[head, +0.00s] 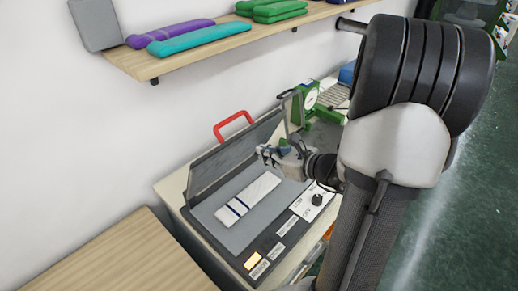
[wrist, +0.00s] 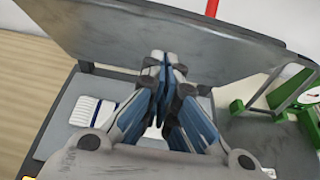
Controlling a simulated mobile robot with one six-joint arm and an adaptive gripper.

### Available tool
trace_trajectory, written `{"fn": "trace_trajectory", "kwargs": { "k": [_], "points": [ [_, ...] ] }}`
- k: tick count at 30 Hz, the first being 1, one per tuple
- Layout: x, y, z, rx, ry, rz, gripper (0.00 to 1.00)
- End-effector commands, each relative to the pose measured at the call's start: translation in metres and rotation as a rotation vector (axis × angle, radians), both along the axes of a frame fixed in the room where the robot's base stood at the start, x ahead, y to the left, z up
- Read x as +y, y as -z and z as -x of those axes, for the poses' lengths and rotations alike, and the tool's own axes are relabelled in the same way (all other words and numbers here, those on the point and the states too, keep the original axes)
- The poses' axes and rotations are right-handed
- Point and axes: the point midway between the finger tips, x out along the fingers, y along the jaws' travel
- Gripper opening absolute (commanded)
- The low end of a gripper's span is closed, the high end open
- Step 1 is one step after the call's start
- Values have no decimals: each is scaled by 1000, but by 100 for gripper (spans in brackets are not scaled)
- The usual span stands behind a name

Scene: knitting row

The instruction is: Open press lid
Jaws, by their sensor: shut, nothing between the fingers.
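The press (head: 222,222) stands on a pale cabinet against the wall, with a dark frame and grey bed. Its grey lid (head: 236,150) is raised and stands steeply tilted at the back, its red handle (head: 232,124) on the upper edge. In the wrist view the lid (wrist: 110,32) spans the top, with parts of the red handle (wrist: 212,6) above it. A white knitted piece with dark stripes (head: 247,194) lies flat on the bed. My gripper (head: 268,154) is shut and empty in front of the lid's inner face; the fingertips (wrist: 163,64) overlap it in view. I cannot tell whether they touch.
A green machine (head: 308,100) stands just right of the press. A wooden shelf (head: 215,45) with folded purple, teal and green textiles runs above. A wooden table (head: 115,262) is at the front left. The control panel (head: 312,202) has a black knob.

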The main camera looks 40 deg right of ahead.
Motion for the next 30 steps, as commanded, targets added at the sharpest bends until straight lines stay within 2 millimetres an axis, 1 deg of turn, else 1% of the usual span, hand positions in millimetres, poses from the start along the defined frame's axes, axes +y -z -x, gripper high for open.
{"fn": "trace_trajectory", "kwargs": {
  "k": [1,3,7,12,21,30],
  "points": [
    [2,-7,-9,-6,-4,6,0],
    [2,-11,-17,-5,-2,7,0],
    [3,-15,-26,-4,-1,5,0],
    [3,-17,-30,-3,1,3,0],
    [3,-17,-30,-2,1,3,0],
    [5,-26,-39,41,-2,10,0]
  ]
}}
